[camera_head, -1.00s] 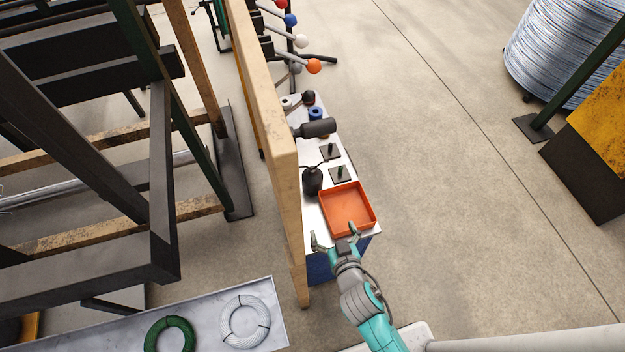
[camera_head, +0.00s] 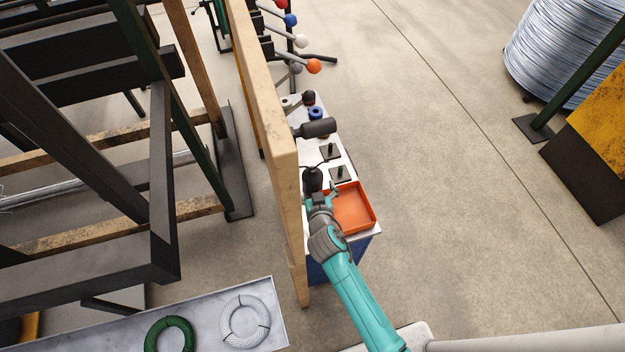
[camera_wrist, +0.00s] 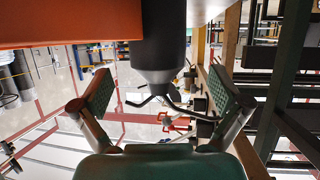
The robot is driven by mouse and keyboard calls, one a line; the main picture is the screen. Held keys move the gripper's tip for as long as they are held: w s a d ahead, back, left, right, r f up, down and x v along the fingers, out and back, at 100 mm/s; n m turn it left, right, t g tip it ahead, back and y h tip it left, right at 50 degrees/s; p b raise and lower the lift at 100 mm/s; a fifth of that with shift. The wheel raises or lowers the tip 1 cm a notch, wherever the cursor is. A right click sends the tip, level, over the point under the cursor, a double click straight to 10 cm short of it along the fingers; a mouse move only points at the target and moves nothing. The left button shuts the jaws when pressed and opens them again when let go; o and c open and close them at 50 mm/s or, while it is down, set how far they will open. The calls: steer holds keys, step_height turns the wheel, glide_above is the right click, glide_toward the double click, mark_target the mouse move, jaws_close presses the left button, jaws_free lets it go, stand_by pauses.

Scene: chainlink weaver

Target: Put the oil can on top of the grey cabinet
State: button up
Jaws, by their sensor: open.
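The oil can (camera_head: 312,180) is black, with a thin spout, and stands upright on a light worktop (camera_head: 318,215) beside the orange tray. In the wrist view the dark can (camera_wrist: 163,45) appears upside down, its spout pointing down. My gripper (camera_head: 321,193) is at the near side of the can. In the wrist view my gripper (camera_wrist: 160,93) is open, one finger to each side of the can, with visible gaps. The near lower part of the can is partly hidden in the head view. I cannot make out a grey cabinet for certain.
The orange tray (camera_head: 355,208) is empty, right of my gripper. A wooden post (camera_head: 283,150) rises close on the left. Small plates with pegs (camera_head: 340,173) and a dark cylinder (camera_head: 318,128) lie behind the can.

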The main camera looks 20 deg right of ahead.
mark_target(313, 178)
steer(key=x, duration=0.5)
steer(key=shift+d+f, duration=0.1)
steer(key=c, duration=1.6)
steer(key=shift+c, duration=0.2)
